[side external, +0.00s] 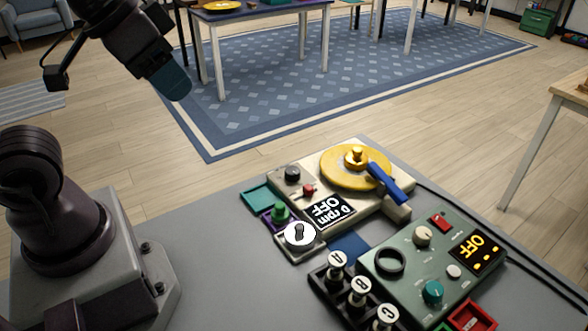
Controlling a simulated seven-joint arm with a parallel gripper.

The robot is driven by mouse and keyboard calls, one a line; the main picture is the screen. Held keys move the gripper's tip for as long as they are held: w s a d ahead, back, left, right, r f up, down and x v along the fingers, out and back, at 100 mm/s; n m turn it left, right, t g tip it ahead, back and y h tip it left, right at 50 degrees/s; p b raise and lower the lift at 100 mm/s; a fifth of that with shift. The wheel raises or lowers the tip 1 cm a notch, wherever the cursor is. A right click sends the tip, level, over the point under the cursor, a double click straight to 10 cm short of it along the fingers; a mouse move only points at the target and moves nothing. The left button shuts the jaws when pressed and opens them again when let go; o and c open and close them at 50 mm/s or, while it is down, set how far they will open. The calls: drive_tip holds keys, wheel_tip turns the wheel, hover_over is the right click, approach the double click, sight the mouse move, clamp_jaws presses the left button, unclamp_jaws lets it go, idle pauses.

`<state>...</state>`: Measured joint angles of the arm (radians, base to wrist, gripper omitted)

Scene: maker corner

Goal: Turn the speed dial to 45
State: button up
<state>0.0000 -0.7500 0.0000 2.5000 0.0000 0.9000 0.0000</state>
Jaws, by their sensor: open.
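A cream turntable unit (341,209) with a yellow disc (340,170) stands on the grey bench. Its display (328,211) reads 0 rpm and OFF. A black knob (292,174) and a red button (309,190) sit on its left part. In front, a white round dial (290,240) with a black handle stands on a dark base. No label shows which one is the speed dial, and scale marks are too small to read. My gripper (176,86) is open and empty, high at the upper left, well away from the controls.
A green box (400,265) with its own OFF display (477,252), knobs and a black ring stands at the right. Plungers marked A (337,260), B and C stand beside it. A blue arm (388,182) reaches over the disc. The bench (220,275) is clear at front left.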

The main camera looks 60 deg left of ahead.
drive_tip(key=o, duration=0.3)
drive_tip(key=shift+a+f, duration=0.1)
drive_tip(key=shift+o, duration=0.2)
drive_tip(key=n+g, duration=0.6)
drive_tip(key=n, duration=0.3)
hover_over(292, 170)
wheel_tip(292, 170, down, 19)
wheel_tip(292, 170, down, 13)
drive_tip(key=shift+r, duration=0.2)
drive_tip(key=c, duration=0.9)
